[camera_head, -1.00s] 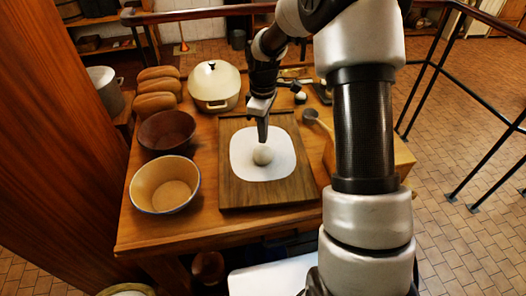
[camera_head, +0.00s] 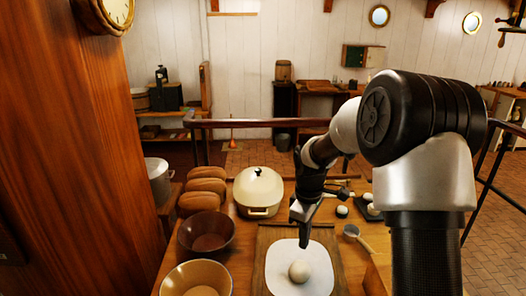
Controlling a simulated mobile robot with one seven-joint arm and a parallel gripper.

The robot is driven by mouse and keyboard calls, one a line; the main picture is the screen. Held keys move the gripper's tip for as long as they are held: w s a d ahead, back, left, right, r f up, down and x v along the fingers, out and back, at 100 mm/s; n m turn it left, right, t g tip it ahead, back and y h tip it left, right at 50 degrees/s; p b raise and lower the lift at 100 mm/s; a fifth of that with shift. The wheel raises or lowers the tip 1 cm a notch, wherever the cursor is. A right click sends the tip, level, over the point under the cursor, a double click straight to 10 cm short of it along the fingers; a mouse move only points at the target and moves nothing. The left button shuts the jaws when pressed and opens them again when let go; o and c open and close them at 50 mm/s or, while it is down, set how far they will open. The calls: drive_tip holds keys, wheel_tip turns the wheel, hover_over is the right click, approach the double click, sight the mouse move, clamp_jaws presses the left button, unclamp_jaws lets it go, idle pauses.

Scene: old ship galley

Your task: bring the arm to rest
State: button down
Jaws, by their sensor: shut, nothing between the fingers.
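My gripper (camera_head: 304,242) points down above the wooden board on the table. It is shut and empty. Below it, a round pale ball (camera_head: 300,271), like dough or an egg, rests on a white rounded sheet (camera_head: 284,285) on the board (camera_head: 267,236). The fingertips look close to the ball's far side, and I cannot tell the exact gap. My arm reaches in from the right and hides part of the table's right side.
A cream lidded pot (camera_head: 259,192), several loaves (camera_head: 203,192), a dark bowl (camera_head: 206,233) and a yellowish bowl (camera_head: 196,279) stand to the left. A ladle (camera_head: 358,239) lies right of the board. A railing (camera_head: 258,123) runs behind the table. A wooden wall (camera_head: 92,150) rises at left.

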drive_tip(key=s+r+m+t, duration=0.3)
drive_tip(key=s+r+m, duration=0.3)
drive_tip(key=s+r, duration=0.9)
drive_tip(key=s+r+m+t, duration=0.2)
drive_tip(key=s+r+m, duration=0.2)
drive_tip(key=s, duration=0.7)
drive_tip(key=shift+s+r+m, duration=0.15)
drive_tip(key=shift+r+m, duration=0.15)
drive_tip(key=shift+m, duration=0.4)
